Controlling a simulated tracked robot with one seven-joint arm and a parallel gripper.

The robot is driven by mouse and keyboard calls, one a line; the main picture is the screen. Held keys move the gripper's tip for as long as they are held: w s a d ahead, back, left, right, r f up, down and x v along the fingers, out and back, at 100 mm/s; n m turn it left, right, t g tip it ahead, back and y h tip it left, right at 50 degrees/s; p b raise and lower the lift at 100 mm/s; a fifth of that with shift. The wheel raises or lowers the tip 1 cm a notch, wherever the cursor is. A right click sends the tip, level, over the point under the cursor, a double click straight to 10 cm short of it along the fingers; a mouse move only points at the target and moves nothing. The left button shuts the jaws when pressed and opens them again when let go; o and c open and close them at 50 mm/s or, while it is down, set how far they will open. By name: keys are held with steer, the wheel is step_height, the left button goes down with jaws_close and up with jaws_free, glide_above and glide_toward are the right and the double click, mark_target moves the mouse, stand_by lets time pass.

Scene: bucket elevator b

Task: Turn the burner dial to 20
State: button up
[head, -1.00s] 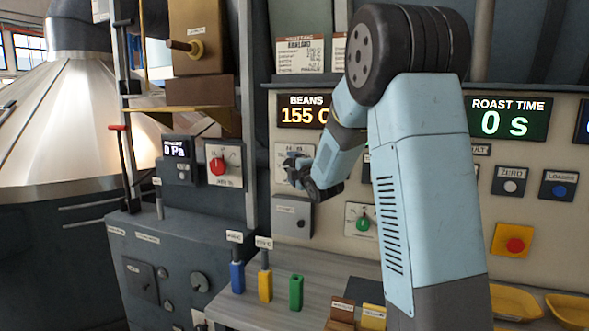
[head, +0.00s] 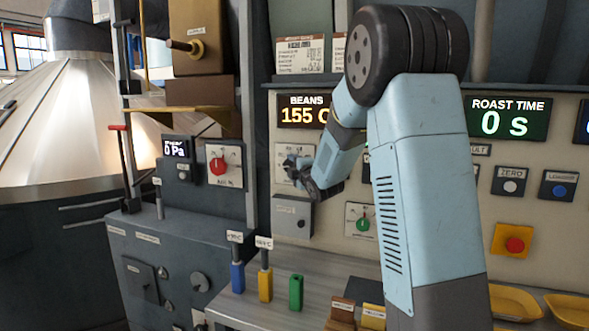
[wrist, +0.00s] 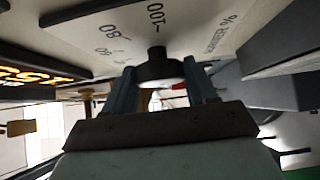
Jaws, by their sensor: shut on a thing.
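The burner dial is a black round knob (wrist: 158,68) on a pale plate (wrist: 125,35) marked with 100, 80 and further numbers and a "%" label, seen close up and tilted in the wrist view. My gripper (wrist: 160,85) is shut on the knob, with one finger on each side of it. In the head view my gripper (head: 292,168) is at the pale burner plate (head: 281,150) below the BEANS display and hides the knob. I cannot read the dial's setting, as the pointer is hidden.
The BEANS display (head: 303,111) reads 155 just above. A grey box (head: 291,216) sits directly below my gripper. A green dial (head: 362,223) is lower right, and a red dial (head: 218,166) is to the left. Blue, yellow and green handles (head: 296,292) stand on the ledge below.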

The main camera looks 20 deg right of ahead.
steer(key=shift+w+a+f+m+t+h, duration=0.1)
steer(key=shift+f+m+t+h, duration=0.2)
steer(key=shift+m+t, duration=0.7)
steer(key=shift+s+a+f+m+t+h, duration=0.15)
steer(key=shift+m+t+h, duration=0.2)
steer(key=shift+m+t, duration=0.7)
steer(key=shift+w+f+m+t+h, duration=0.2)
steer(key=shift+m+t+h, duration=0.25)
steer(key=shift+m, duration=1)
steer(key=shift+m+t, duration=0.3)
steer(key=o, duration=1)
steer(key=shift+r, duration=0.15)
steer(key=shift+o, duration=0.2)
steer(key=v, duration=1.4)
steer(key=shift+w, duration=0.1)
